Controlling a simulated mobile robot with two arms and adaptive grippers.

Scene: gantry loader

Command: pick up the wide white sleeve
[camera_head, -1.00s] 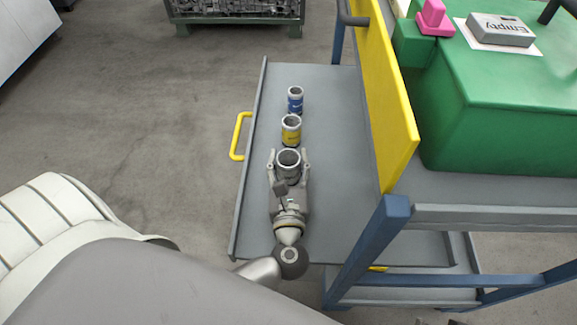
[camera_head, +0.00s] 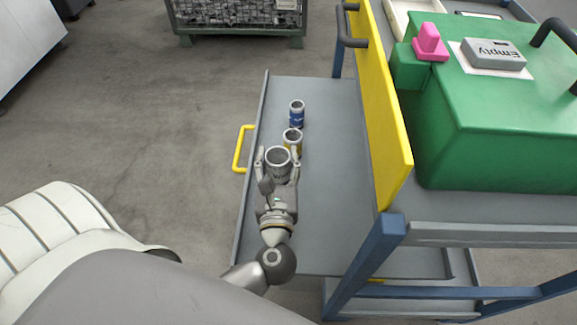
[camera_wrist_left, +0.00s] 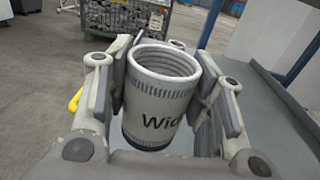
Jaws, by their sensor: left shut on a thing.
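The wide white sleeve (camera_head: 278,160) is a hollow cylinder, upright between the fingers of my left gripper (camera_head: 279,163). The gripper is shut on it. In the left wrist view the sleeve (camera_wrist_left: 158,98) shows the letters "Wid", a ribbed inside and dark bands, with gripper fingers on both sides (camera_wrist_left: 165,95). My right gripper is not in view.
The shelf has a raised left edge and a yellow handle (camera_head: 238,150). A yellow panel (camera_head: 378,100) and a green box (camera_head: 490,130) stand to the right.

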